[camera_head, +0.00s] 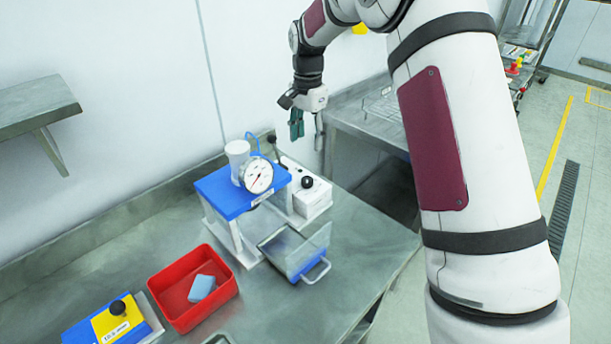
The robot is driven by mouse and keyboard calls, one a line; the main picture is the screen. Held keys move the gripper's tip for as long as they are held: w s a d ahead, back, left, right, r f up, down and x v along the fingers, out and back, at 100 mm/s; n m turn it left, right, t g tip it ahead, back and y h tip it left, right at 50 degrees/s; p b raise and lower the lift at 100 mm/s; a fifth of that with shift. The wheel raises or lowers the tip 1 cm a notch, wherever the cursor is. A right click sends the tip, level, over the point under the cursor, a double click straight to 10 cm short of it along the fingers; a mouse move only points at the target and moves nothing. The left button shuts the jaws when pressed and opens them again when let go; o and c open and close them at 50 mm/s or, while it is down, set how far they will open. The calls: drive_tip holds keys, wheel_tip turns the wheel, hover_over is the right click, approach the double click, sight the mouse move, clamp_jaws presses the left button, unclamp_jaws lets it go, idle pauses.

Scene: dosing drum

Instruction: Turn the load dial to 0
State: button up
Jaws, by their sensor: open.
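A white round dial face (259,176) with a red needle stands on top of a blue-topped stand; its markings are too small to read. A black knob (307,182) sits on a white box (313,200) just right of the stand. I cannot tell which of the two is the load dial, or the knob's setting. My gripper (308,138) is open and empty, pointing down above the back of the bench. It is above and behind the white box, apart from it and from the dial face.
A clear-walled blue drawer (302,258) with a handle sits in front of the stand. A red bin (168,292) holds a blue block (201,288). A yellow and blue unit (110,322) with a black knob is front left. The steel bench (290,315) is clear at front.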

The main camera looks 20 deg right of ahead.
sight(307, 179)
wheel_tip(307, 179, down, 14)
drive_tip(key=p, duration=0.3)
drive_tip(key=shift+f, duration=0.1)
drive_tip(key=shift+c, duration=0.2)
drive_tip(key=shift+w, duration=0.1)
drive_tip(key=c, duration=1.1)
